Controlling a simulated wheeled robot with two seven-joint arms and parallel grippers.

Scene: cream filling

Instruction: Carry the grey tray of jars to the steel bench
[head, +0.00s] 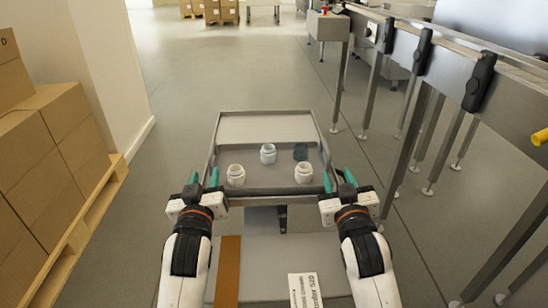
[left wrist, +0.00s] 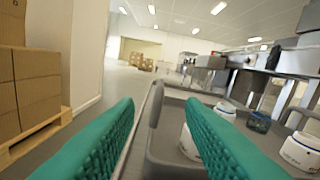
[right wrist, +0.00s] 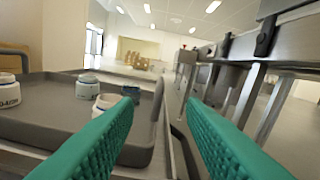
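The grey tray (head: 270,187) lies level in front of me in the head view, apparently on a lighter grey trolley top (head: 265,128). Several jars stand upright in it: white ones (head: 236,175) (head: 304,173), a pale one (head: 268,154) and a dark teal one (head: 301,152). My left gripper (head: 204,178) is at the tray's near left corner, its fingers apart with the tray edge (left wrist: 154,125) between them. My right gripper (head: 339,179) is at the near right corner, fingers apart around the edge (right wrist: 158,115).
A steel conveyor line (head: 450,75) on thin legs runs along the right. Stacked cartons (head: 40,150) on a wooden pallet (head: 85,225) stand close on the left, beside a white wall corner (head: 115,70). The floor ahead (head: 215,65) is open, with more cartons (head: 210,10) far back.

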